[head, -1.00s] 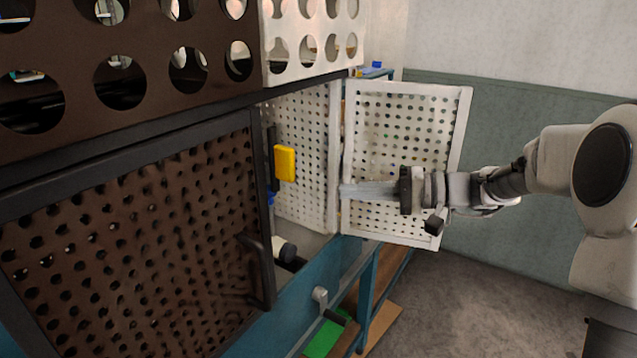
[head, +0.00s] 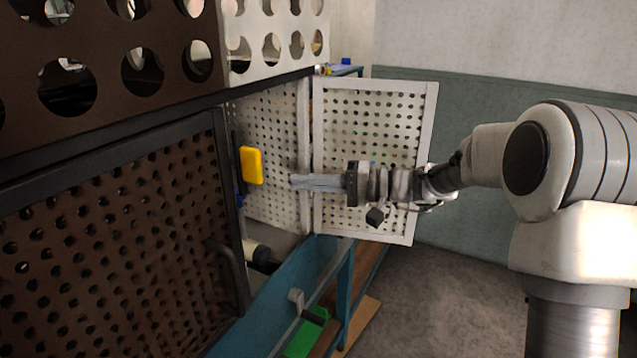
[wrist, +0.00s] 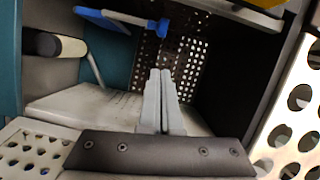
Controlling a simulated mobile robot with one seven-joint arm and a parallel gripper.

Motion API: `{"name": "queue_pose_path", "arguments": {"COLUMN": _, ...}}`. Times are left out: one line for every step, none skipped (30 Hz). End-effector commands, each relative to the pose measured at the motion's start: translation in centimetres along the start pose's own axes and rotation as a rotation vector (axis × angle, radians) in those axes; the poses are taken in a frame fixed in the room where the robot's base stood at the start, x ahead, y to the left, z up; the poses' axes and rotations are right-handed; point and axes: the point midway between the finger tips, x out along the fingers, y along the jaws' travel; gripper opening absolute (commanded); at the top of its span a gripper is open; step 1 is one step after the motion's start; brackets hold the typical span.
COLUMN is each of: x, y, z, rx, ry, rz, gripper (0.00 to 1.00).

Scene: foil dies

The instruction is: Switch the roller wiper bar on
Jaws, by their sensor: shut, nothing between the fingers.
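My gripper (head: 296,182) is shut and empty, pointing left past the open perforated door into the cabinet. In the wrist view its fingers (wrist: 160,100) are together, in front of the cabinet interior. A light bar with blue ends (wrist: 130,18) lies beyond the fingertips near the top of the wrist view; it may be the roller wiper bar, but I cannot tell for sure. A cream roller with a black end (wrist: 65,47) is at the upper left there; a similar one shows low in the opening in the head view (head: 257,252). The gripper touches neither visibly.
A yellow block (head: 251,165) is inside the opening, left of my fingertips. The white perforated door (head: 425,150) stands open behind my gripper. A brown perforated door (head: 110,240) with a dark handle covers the left side. A blue ledge (head: 290,280) runs below.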

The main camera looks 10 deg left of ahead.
Motion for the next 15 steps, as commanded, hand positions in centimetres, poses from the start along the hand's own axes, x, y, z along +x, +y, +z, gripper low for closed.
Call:
{"name": "queue_pose_path", "arguments": {"x": 1.3, "y": -0.1, "z": 0.1, "rx": 0.000, "ry": -0.005, "rz": -0.002, "gripper": 0.00}}
{"name": "queue_pose_path", "arguments": {"x": 2.0, "y": -0.1, "z": 0.1, "rx": 0.000, "ry": -0.005, "rz": -0.001, "gripper": 0.00}}
{"name": "queue_pose_path", "arguments": {"x": 2.8, "y": -0.1, "z": 0.1, "rx": 0.000, "ry": -0.005, "rz": -0.001, "gripper": 0.00}}
{"name": "queue_pose_path", "arguments": {"x": 3.5, "y": 0.0, "z": 0.1, "rx": 0.000, "ry": -0.004, "rz": -0.001, "gripper": 0.00}}
{"name": "queue_pose_path", "arguments": {"x": 4.1, "y": 0.0, "z": 0.1, "rx": 0.000, "ry": -0.004, "rz": -0.001, "gripper": 0.00}}
{"name": "queue_pose_path", "arguments": {"x": 4.8, "y": 0.0, "z": 0.1, "rx": 0.000, "ry": -0.005, "rz": -0.001, "gripper": 0.00}}
{"name": "queue_pose_path", "arguments": {"x": 5.2, "y": 0.0, "z": 0.5, "rx": 0.001, "ry": -0.004, "rz": 0.000, "gripper": 0.00}}
{"name": "queue_pose_path", "arguments": {"x": 5.5, "y": -0.1, "z": 0.9, "rx": 0.001, "ry": -0.003, "rz": 0.000, "gripper": 0.00}}
{"name": "queue_pose_path", "arguments": {"x": 5.9, "y": -0.1, "z": 1.3, "rx": 0.001, "ry": -0.003, "rz": 0.000, "gripper": 0.00}}
{"name": "queue_pose_path", "arguments": {"x": 6.1, "y": -0.1, "z": 1.6, "rx": 0.001, "ry": -0.003, "rz": 0.000, "gripper": 0.00}}
{"name": "queue_pose_path", "arguments": {"x": 6.4, "y": -0.1, "z": 1.9, "rx": 0.000, "ry": -0.003, "rz": -0.001, "gripper": 0.00}}
{"name": "queue_pose_path", "arguments": {"x": 6.7, "y": 0.0, "z": 2.1, "rx": 0.001, "ry": -0.002, "rz": -0.001, "gripper": 0.00}}
{"name": "queue_pose_path", "arguments": {"x": 6.9, "y": 0.0, "z": 2.3, "rx": 0.001, "ry": -0.001, "rz": 0.000, "gripper": 0.00}}
{"name": "queue_pose_path", "arguments": {"x": 7.0, "y": 0.0, "z": 2.4, "rx": 0.001, "ry": -0.001, "rz": 0.000, "gripper": 0.00}}
{"name": "queue_pose_path", "arguments": {"x": 7.1, "y": 0.0, "z": 2.6, "rx": 0.001, "ry": -0.001, "rz": 0.000, "gripper": 0.00}}
